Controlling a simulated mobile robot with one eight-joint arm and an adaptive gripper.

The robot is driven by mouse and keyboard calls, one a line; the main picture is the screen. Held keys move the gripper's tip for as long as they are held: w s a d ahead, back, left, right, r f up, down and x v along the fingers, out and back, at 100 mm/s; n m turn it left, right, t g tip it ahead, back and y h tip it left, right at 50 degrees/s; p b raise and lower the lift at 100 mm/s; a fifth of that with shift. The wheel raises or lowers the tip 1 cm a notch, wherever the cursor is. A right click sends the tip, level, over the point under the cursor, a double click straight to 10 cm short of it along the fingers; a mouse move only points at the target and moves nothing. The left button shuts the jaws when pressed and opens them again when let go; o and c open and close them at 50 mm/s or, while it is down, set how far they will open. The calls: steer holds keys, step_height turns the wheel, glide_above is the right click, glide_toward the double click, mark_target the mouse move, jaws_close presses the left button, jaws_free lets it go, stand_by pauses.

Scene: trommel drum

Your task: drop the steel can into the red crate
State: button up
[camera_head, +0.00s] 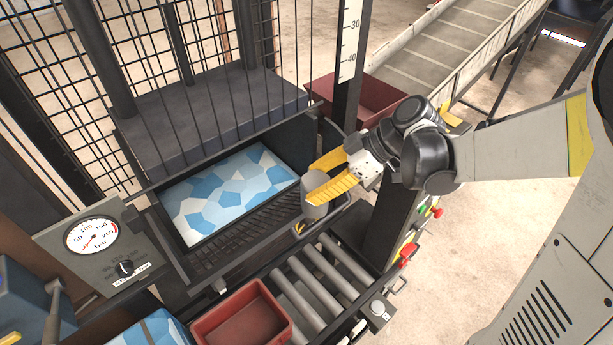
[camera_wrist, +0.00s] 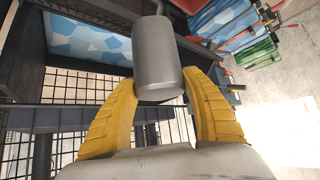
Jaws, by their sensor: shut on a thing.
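The steel can (camera_head: 315,188) is a plain grey cylinder. My gripper (camera_head: 318,181) has its yellow fingers shut on it and holds it near the right front corner of the dark machine chamber. In the wrist view the can (camera_wrist: 157,58) sits between the two yellow fingers (camera_wrist: 160,95). A red crate (camera_head: 277,335) stands on the rollers at the bottom of the head view, lower left of the can, and looks empty. A second dark red crate (camera_head: 385,88) stands behind my gripper, by the conveyor; part of it is hidden by the post and my arm.
The chamber holds a blue-and-white patterned block (camera_head: 228,195) under a dark plate (camera_head: 205,120) and bars. A gauge box (camera_head: 95,245) stands at left. A metal rail borders the chamber's front right. Rollers (camera_head: 315,283) lie bare right of the near crate. A post with a scale (camera_head: 350,50) rises behind.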

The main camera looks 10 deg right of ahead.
steer(key=s+d+r, duration=0.1)
steer(key=s+d, duration=0.5)
steer(key=s, duration=0.3)
steer(key=shift+s+d, duration=0.2)
steer(key=shift+s, duration=0.05)
stand_by(0.4)
